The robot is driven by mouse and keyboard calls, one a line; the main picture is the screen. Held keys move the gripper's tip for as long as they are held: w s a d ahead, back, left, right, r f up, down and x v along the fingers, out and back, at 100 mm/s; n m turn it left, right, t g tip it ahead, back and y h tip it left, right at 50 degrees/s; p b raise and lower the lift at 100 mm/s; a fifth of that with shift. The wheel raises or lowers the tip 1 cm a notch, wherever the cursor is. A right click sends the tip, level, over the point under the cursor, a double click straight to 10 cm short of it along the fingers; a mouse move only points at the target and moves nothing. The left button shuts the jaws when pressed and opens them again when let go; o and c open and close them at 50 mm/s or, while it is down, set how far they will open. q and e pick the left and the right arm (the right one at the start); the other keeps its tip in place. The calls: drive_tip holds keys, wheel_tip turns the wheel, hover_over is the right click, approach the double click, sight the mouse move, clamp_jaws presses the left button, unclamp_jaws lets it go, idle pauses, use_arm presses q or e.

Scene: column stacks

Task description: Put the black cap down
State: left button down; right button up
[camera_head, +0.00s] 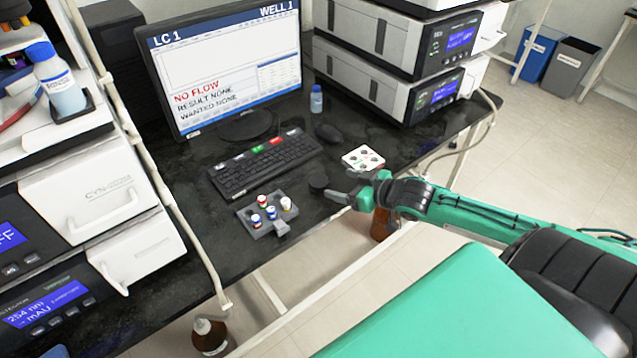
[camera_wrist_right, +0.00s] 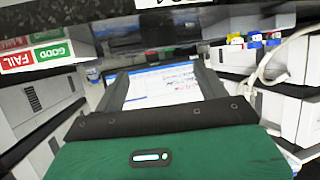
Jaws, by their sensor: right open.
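The black cap (camera_head: 318,182) is a small dark disc that appears to rest on the black bench, right of the grey vial rack. My right gripper (camera_head: 338,198) is just to the right of and below the cap in the head view, with its fingers apart. Any contact with the cap cannot be made out. In the right wrist view my right gripper (camera_wrist_right: 165,85) has its two dark fingers spread, with nothing visible held between them. I cannot make out the cap there. My left gripper is not in view.
The grey rack (camera_head: 245,214) with several coloured-cap vials, the keyboard (camera_head: 262,165), a white card with wells (camera_head: 363,158) and a mouse (camera_head: 328,133) surround the spot. A brown bottle (camera_head: 380,228) is partly hidden below my right arm. The bench edge is close.

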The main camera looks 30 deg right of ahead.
sight(320, 182)
drive_tip(key=x, duration=0.2)
drive_tip(key=shift+w+a+f, duration=0.1)
drive_tip(key=shift+w, duration=0.2)
drive_tip(key=shift+w+a+f, duration=0.2)
drive_tip(key=shift+w+f, duration=0.1)
drive_tip(key=shift+w, duration=0.3)
drive_tip(key=x, duration=0.3)
drive_tip(key=shift+w+a+f, duration=0.15)
drive_tip(key=shift+f, duration=0.25)
drive_tip(key=shift+w+a+f, duration=0.1)
drive_tip(key=shift+w+f, duration=0.1)
drive_tip(key=shift+w, duration=0.15)
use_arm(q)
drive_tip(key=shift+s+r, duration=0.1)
use_arm(e)
drive_tip(key=shift+w+a+f, duration=0.1)
drive_tip(key=shift+w+f, duration=0.05)
drive_tip(key=shift+w, duration=0.1)
